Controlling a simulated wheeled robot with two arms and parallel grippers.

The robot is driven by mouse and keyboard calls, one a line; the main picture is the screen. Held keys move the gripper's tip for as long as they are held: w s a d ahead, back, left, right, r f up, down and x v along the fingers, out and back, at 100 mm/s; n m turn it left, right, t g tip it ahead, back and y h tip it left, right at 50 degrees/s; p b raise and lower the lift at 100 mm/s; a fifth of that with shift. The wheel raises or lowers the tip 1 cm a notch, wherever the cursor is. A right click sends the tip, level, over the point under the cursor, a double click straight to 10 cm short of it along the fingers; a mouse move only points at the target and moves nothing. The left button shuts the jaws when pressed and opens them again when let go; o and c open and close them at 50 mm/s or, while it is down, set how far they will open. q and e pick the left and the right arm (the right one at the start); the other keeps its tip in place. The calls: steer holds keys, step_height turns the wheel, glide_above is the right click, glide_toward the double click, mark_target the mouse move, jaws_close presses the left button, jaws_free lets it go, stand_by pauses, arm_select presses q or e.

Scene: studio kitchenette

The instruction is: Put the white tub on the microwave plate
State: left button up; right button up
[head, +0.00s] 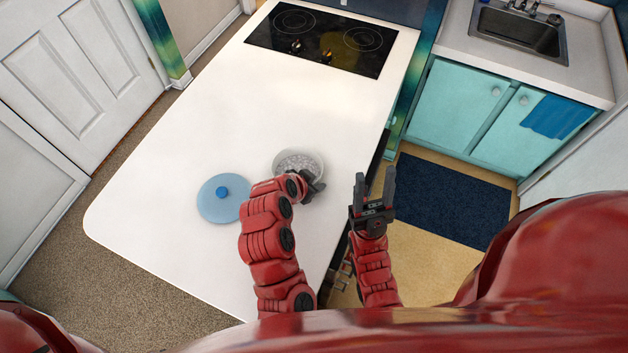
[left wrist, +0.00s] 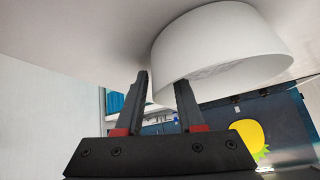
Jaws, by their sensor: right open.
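The white tub (head: 298,160) stands on the white counter, with a grey speckled interior. It fills the upper right of the left wrist view (left wrist: 215,45), where the picture is upside down and its rim points downward. My left gripper (head: 312,188) is at the tub's near side. In the left wrist view its fingers (left wrist: 162,85) are apart at the tub's rim, one overlapping the tub and one beside it. I cannot tell whether they touch the wall. My right gripper (head: 375,190) is open and empty, off the counter's right edge.
A black cooktop (head: 322,40) is at the far end. A sink (head: 520,30) is across the aisle. The counter between tub and cooktop is clear.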

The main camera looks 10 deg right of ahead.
arm_select(q)
steer(key=shift+s, duration=0.1)
steer(key=shift+r, duration=0.2)
steer(key=shift+s+a+r, duration=0.1)
steer(key=shift+a+r, duration=0.15)
steer(key=shift+r, duration=0.15)
steer(key=v, duration=0.4)
steer(key=shift+s+a+r, duration=0.1)
steer(key=shift+r, duration=0.25)
steer(key=p+v, duration=0.6)
steer(key=p, duration=0.3)
steer(key=shift+s, duration=0.15)
steer(key=shift+a+r, duration=0.1)
